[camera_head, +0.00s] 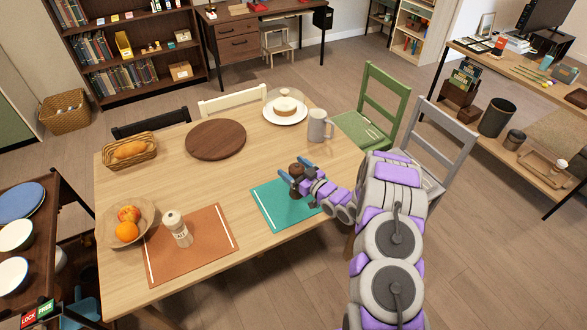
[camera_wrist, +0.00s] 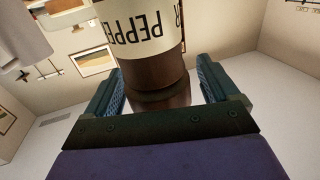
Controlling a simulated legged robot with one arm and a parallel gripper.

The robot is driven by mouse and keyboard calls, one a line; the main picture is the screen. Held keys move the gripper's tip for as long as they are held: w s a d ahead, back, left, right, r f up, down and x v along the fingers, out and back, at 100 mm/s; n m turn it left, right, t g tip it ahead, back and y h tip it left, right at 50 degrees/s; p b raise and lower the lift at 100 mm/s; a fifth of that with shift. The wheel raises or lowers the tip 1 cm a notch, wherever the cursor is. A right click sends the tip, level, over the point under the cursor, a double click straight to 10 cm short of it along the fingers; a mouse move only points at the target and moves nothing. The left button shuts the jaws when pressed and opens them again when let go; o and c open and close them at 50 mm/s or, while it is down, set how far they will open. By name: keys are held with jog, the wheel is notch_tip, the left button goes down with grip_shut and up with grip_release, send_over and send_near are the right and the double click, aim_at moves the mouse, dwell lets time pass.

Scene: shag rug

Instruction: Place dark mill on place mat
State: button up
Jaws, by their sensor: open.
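The dark mill (camera_head: 296,171) is brown with a cream band reading "PEPPER", which shows upside down in the wrist view (camera_wrist: 152,72). It is at the far edge of the teal place mat (camera_head: 272,207); I cannot tell whether its base rests on the mat. My gripper (camera_head: 295,172) is open, its blue fingers on either side of the mill. In the wrist view, my gripper (camera_wrist: 162,88) shows a gap between the mill and the right finger. A light mill (camera_head: 176,229) stands on the orange place mat (camera_head: 212,251). My gripper partly hides the dark mill.
A grey mug (camera_head: 319,126) and a plate with a covered cake (camera_head: 285,110) stand beyond my gripper. A round dark board (camera_head: 216,139), a bread basket (camera_head: 131,150) and a fruit bowl (camera_head: 126,222) are left. Table between the board and mats is clear. Chairs stand behind and right.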

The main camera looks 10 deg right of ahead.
jog(key=p+v, duration=0.2)
jog(key=v, duration=0.9)
jog(key=shift+s+d, duration=0.25)
jog(key=shift+s, duration=0.1)
jog(key=d+r+m+g+h, duration=0.1)
jog(key=d+r+g+h, duration=0.5)
jog(key=r+h, duration=0.3)
jog(key=s+r+m+g+h, duration=0.2)
jog(key=s+r, duration=0.3)
jog(key=s, duration=0.1)
jog(key=s+a+r+m+g, duration=0.1)
jog(key=s+a+r+g, duration=0.2)
jog(key=s, duration=0.9)
jog(key=s+a+r+m+g, duration=0.1)
jog(key=s+a+r+g, duration=0.2)
jog(key=s, duration=1)
jog(key=s+a+r+m+g+y, duration=0.1)
jog(key=s+a+r, duration=0.4)
jog(key=s, duration=0.7)
jog(key=shift+s+a+m+g, duration=0.3)
jog(key=shift+a+g, duration=0.2)
jog(key=shift+g, duration=0.4)
jog(key=shift+r, duration=0.1)
